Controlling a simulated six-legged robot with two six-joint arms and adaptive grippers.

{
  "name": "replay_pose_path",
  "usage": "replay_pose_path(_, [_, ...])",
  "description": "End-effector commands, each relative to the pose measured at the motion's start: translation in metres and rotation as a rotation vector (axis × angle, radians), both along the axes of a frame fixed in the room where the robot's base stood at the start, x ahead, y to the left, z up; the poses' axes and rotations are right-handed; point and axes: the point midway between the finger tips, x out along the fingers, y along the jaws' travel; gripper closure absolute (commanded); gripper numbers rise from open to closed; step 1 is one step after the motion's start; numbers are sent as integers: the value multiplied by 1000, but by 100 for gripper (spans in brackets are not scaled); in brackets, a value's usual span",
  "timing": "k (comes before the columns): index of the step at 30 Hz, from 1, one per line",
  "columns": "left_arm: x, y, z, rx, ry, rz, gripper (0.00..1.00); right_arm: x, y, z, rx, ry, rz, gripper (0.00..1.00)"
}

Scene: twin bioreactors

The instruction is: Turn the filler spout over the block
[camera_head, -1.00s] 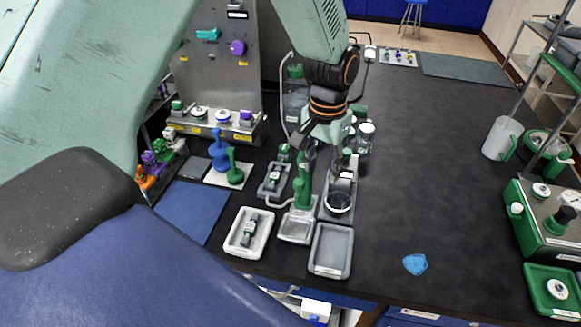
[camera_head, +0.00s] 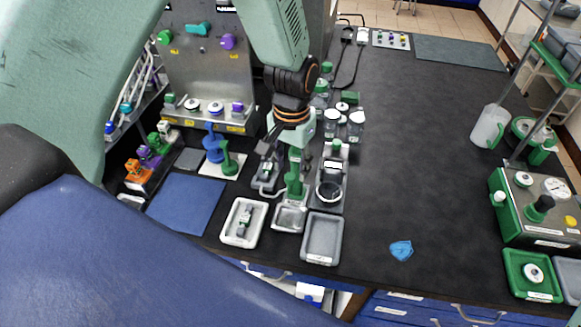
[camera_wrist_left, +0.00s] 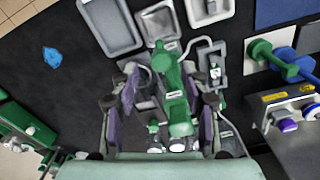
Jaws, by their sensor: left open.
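A green upright piece (camera_head: 294,181), which looks like the filler spout, stands behind a small grey tray (camera_head: 290,218). It also shows in the left wrist view (camera_wrist_left: 172,82). My left gripper (camera_head: 288,155) is above it, pointing down. In the left wrist view my left gripper (camera_wrist_left: 168,88) is open, with one finger on each side of the green piece; I cannot tell whether either touches it. A grey unit with a black ring (camera_head: 329,192) stands close to its right. I cannot tell for sure which part is the block. My right gripper is not in view.
A white tray with a clamp-like part (camera_head: 244,223) and an empty grey tray (camera_head: 322,239) stand in front. Several jars (camera_head: 355,124) stand behind, and a steel panel (camera_head: 200,60) at back left. The bench to the right is mostly clear around a blue piece (camera_head: 401,250).

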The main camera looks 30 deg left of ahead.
Motion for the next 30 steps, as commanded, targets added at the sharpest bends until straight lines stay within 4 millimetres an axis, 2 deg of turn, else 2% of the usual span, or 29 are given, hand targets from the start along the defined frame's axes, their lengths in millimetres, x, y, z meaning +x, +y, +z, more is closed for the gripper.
replay_pose_path(6, [0,1,-20,0,1,2,54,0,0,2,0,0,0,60])
replay_pose_path(16, [1,2,-23,-1,-1,6,55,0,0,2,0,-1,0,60])
replay_pose_path(30, [1,2,-22,0,0,5,95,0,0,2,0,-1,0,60])
